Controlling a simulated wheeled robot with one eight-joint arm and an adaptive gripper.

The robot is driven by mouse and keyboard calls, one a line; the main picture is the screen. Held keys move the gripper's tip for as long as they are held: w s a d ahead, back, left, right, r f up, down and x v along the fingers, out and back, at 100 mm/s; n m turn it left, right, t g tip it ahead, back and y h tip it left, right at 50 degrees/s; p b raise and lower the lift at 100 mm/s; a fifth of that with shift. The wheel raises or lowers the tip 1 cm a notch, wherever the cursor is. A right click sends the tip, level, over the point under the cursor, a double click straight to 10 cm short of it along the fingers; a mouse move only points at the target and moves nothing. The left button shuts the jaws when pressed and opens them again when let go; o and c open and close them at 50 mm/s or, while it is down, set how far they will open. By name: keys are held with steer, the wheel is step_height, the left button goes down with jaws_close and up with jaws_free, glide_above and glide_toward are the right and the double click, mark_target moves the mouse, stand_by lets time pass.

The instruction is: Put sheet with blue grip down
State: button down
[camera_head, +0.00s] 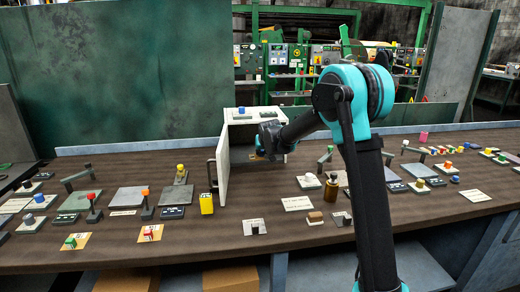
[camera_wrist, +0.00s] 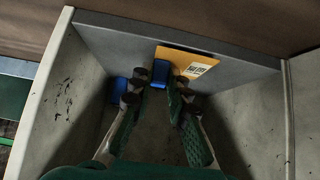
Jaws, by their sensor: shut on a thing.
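The sheet with the blue grip shows in the wrist view as an orange-yellow plate (camera_wrist: 196,66) with a white printed label and a blue block grip (camera_wrist: 161,68) at its left end. My gripper (camera_wrist: 160,84) is shut on the blue grip, with one finger on each side. It is inside a grey open-fronted box (camera_wrist: 250,115). A second blue block (camera_wrist: 119,88) lies left of the fingers, partly hidden. In the head view the white box (camera_head: 240,135) stands on the bench with its door (camera_head: 223,165) open, and my gripper (camera_head: 262,150) reaches into it, mostly hidden.
A brown bottle (camera_head: 332,188) stands right of the box. Several panels with knobs and levers cover the bench (camera_head: 215,240) left and right. The box walls are close around my fingers.

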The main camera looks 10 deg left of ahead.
steer(key=w, duration=0.1)
steer(key=w+a, duration=0.1)
steer(key=w, duration=0.3)
steer(key=shift+w+a, duration=0.2)
steer(key=shift+a, duration=0.05)
steer(key=shift+w+f, duration=0.2)
steer(key=shift+w, duration=0.05)
steer(key=shift+s+f, duration=0.1)
steer(key=shift+f, duration=0.1)
steer(key=c, duration=1.5)
jaws_free()
steer(key=shift+o, duration=0.2)
steer(key=v, duration=1.2)
